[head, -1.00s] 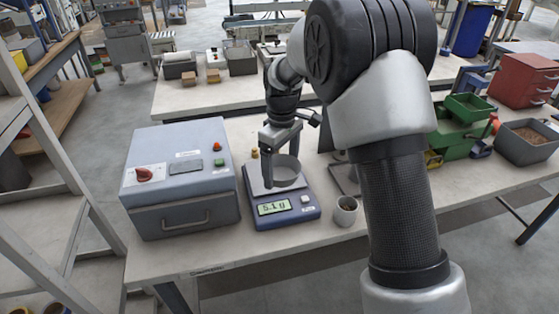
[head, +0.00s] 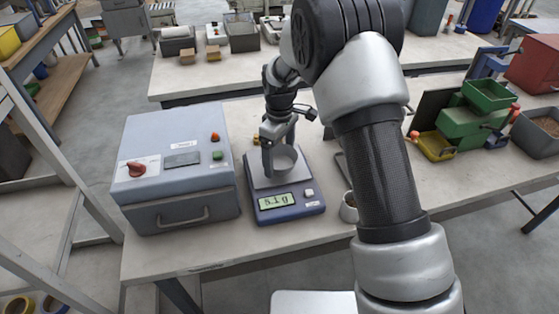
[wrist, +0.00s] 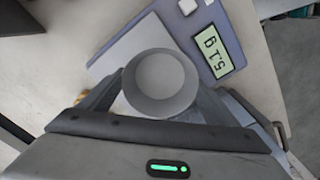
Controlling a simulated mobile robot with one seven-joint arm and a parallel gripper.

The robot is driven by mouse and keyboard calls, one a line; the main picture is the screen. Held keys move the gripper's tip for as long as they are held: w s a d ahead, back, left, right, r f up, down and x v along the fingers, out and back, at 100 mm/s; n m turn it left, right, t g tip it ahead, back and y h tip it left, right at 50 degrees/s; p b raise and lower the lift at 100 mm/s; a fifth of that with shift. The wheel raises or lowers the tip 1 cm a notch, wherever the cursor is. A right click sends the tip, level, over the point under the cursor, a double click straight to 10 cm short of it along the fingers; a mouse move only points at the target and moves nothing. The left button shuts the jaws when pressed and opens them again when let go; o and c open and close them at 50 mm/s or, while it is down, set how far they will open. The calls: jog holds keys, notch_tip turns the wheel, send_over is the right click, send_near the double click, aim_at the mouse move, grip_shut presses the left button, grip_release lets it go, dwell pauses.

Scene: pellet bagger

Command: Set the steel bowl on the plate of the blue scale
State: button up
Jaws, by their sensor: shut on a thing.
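The steel bowl (head: 287,161) is a small grey round bowl over the plate (head: 262,180) of the blue scale (head: 290,205). My gripper (head: 278,148) is shut on the bowl, with a finger on either side of it. The wrist view also shows the bowl (wrist: 160,84) upright and empty between the fingers, with the bare part of the plate (wrist: 135,55) beside it. The scale's display reads about 5.1 g. I cannot tell whether the bowl's base touches the plate.
A grey-blue sealer-like box (head: 178,165) with a red knob stands close left of the scale. A small grey cup (head: 349,207) is to the right, partly behind my arm. Green bins (head: 475,120) stand farther right. Bare tabletop lies in front of the scale.

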aim_at(279, 161)
jog(key=shift+f, duration=1.1)
jog(key=shift+f, duration=0.1)
jog(key=shift+f, duration=0.15)
jog(key=o, duration=1)
